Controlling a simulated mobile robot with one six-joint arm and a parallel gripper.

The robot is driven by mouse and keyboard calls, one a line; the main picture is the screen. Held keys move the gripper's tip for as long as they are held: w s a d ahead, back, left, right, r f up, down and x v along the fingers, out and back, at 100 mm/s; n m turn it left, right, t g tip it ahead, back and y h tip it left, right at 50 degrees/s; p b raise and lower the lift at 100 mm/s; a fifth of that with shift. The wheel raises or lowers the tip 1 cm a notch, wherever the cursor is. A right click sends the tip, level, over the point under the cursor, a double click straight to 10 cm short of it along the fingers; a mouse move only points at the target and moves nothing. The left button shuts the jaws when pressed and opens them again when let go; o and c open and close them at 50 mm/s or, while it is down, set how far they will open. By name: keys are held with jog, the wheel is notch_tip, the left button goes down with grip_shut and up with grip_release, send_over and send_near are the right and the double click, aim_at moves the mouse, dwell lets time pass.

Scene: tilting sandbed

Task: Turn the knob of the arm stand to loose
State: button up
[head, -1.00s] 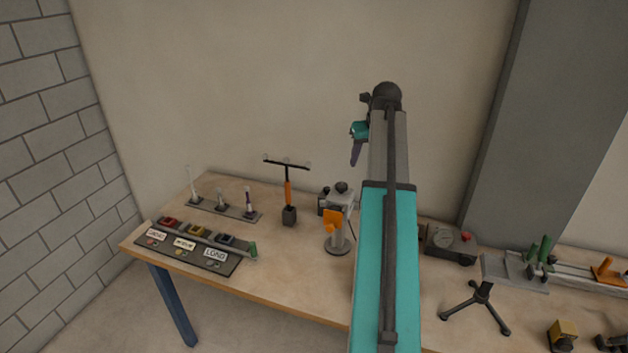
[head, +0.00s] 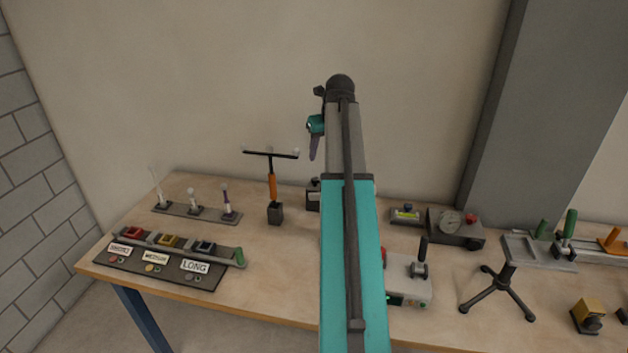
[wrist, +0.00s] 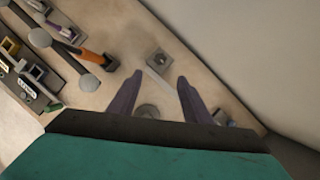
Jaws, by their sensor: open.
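My gripper (head: 314,150) hangs in the air above the back of the bench, its purple fingers pointing down. In the wrist view the two fingers (wrist: 159,80) are apart, with nothing between them. In the head view the grey stand with a round foot and an orange knob is hidden behind my arm. In the wrist view a grey round shape (wrist: 147,111), perhaps its foot, shows low between the fingers, well below them. The orange knob cannot be made out, nor can its setting.
A T-handled tool with an orange grip (head: 272,188) stands left of my arm, near a small dark box (head: 313,196). A labelled panel (head: 165,265) lies at front left. A grey lever box (head: 408,280) and a tripod (head: 497,290) stand right. Bare bench lies at centre left.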

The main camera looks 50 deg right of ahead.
aim_at(316, 180)
jog(key=shift+f, duration=0.1)
dwell(0.4)
jog(key=shift+p+x, duration=1.35)
jog(key=shift+x, duration=5.4)
jog(key=shift+a, duration=0.1)
jog(key=c, duration=1.1)
